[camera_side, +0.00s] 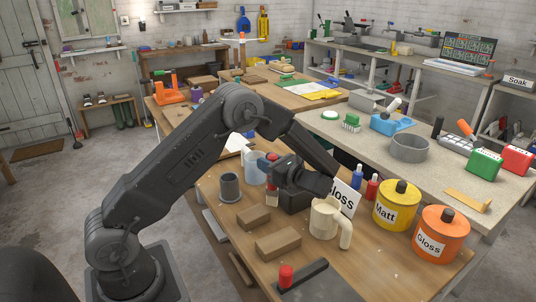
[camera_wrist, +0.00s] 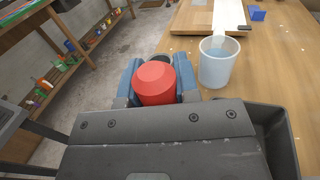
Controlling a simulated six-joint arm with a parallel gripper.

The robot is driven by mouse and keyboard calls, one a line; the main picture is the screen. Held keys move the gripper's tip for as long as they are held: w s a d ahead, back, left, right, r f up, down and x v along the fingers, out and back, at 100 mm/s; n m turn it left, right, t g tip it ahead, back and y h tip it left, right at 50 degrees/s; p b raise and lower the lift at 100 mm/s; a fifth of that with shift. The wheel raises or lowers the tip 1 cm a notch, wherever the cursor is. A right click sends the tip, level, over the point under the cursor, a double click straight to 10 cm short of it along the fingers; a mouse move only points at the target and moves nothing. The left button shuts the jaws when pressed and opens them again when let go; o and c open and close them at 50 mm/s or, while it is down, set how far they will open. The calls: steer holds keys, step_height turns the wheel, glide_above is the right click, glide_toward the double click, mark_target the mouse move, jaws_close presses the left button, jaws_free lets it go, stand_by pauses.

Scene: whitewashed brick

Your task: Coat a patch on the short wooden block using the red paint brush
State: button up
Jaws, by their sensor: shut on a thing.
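My gripper (camera_side: 272,176) is shut on the red paint brush (camera_side: 271,158), which it holds upright, brush end down, behind the wooden blocks. In the wrist view the round red handle end (camera_wrist: 155,82) sits between the blue finger pads. The lower end of the brush shows just below the gripper in the side view; whether it touches anything is unclear. Two plain wooden blocks lie on the table: a smaller-looking one (camera_side: 254,217) and a longer-looking one (camera_side: 278,244) nearer the camera. No paint is visible on either.
A dark grey cup (camera_side: 229,188) and a translucent beaker (camera_side: 254,168) stand left of my gripper. A cream jug (camera_side: 325,218), a Gloss sign (camera_side: 345,198), a yellow Matt can (camera_side: 397,207) and an orange Gloss can (camera_side: 441,234) stand right.

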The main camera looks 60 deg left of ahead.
steer(key=shift+s, duration=4.1)
steer(key=shift+w, duration=4.2)
step_height(320, 180, up, 7)
steer(key=shift+r, duration=0.15)
steer(key=shift+s, duration=0.1)
